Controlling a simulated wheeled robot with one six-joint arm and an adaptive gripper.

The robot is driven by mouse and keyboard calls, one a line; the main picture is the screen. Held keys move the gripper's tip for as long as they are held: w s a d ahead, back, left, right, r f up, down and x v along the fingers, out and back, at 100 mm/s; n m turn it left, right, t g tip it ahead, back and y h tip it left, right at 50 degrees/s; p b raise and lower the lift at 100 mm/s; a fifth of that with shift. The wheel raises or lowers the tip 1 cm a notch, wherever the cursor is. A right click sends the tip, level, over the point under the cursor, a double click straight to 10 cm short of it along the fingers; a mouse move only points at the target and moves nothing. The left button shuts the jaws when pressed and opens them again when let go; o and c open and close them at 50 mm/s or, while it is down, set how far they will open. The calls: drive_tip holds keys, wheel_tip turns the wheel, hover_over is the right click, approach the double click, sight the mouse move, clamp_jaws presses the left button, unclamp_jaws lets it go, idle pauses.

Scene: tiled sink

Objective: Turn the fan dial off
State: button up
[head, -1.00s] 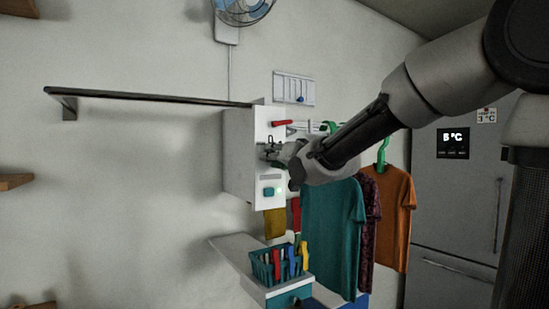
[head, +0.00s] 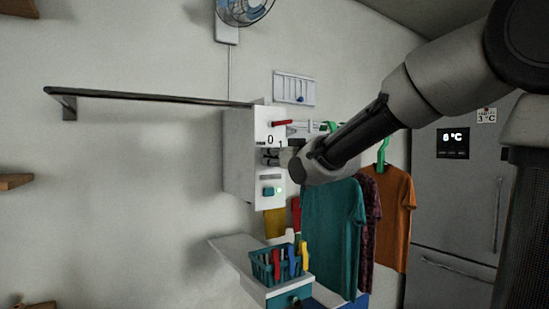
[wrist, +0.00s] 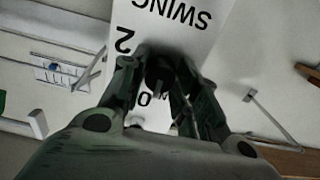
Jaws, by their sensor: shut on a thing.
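A white control box (head: 239,160) is fixed to the wall, and its front carries a "0" and a "1" mark. The black fan dial (wrist: 160,70) shows in the wrist view, with an upside-down "2", a "0" and the word "SWING" around it. My gripper (head: 270,157) is at the box front, and in the wrist view my gripper (wrist: 166,80) has one finger on each side of the dial, shut on it. The fingers hide much of the dial, and its pointer cannot be made out. The fan (head: 243,11) hangs on the wall above, partly out of view.
Shirts (head: 334,225) hang close on the right. A peg basket (head: 268,268) stands below. The wall to the left is clear under a dark rail (head: 150,95).

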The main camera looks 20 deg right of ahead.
idle(0.3)
drive_tip(key=o, duration=1)
drive_tip(key=shift+o, duration=0.2)
drive_tip(key=v, duration=1.2)
